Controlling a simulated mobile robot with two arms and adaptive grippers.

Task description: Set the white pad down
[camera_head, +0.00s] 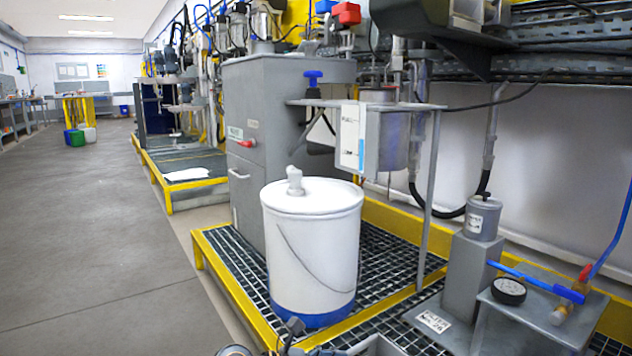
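A flat white piece (187,174), which looks like the white pad, lies on the far grated platform, left of the grey cabinet. It is small at this distance, so its details are unclear. No gripper can be made out clearly, and nothing is seen touching the white piece. A dark part and some grey parts show at the bottom edge, cut off by the frame. I cannot tell what they belong to.
A white drum (311,245) with a blue base stands on the near yellow-edged grating (240,290). Behind it is a grey cabinet (250,140). A gauge (508,290) and blue-handled valve (535,281) stand at right. The floor (85,230) at left is clear.

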